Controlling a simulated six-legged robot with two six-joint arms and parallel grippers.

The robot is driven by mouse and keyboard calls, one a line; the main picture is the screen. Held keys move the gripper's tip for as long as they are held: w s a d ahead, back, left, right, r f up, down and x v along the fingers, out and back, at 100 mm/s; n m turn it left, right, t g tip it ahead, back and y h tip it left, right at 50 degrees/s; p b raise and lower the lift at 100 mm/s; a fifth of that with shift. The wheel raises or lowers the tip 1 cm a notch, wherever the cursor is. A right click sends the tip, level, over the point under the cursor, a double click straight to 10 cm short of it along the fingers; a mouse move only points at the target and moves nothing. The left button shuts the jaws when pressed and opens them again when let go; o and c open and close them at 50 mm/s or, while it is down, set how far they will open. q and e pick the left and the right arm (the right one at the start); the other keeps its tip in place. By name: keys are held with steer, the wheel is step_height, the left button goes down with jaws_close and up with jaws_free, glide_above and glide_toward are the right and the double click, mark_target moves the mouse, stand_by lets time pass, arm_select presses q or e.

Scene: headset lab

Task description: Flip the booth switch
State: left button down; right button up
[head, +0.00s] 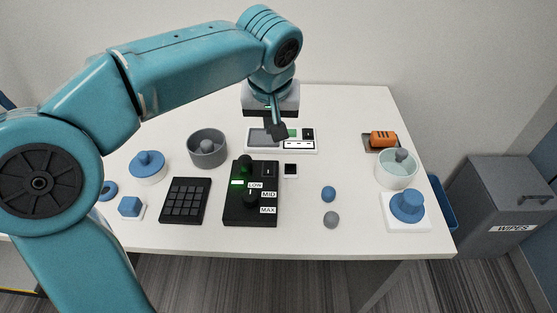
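No switch is labelled as the booth switch. A black control box (264,216) marked LOW, MID and MAX stands at mid-table, with dark knobs and a lit green strip beside LOW. My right gripper is out of view.
A black keypad (185,201), a grey bowl (207,147) and blue-topped pieces stand at left. Blue and grey balls (329,194) lie right of the box. A pale green bowl (397,170), a blue knob (408,206) and an orange block (383,139) stand at right.

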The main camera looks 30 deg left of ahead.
arm_select(q)
steer(key=b, duration=0.3)
glide_toward(269, 164)
steer(key=x, duration=0.6)
steer(key=shift+w+a+f, duration=0.1)
steer(key=shift+w+f, duration=0.05)
steer(key=shift+f, duration=0.15)
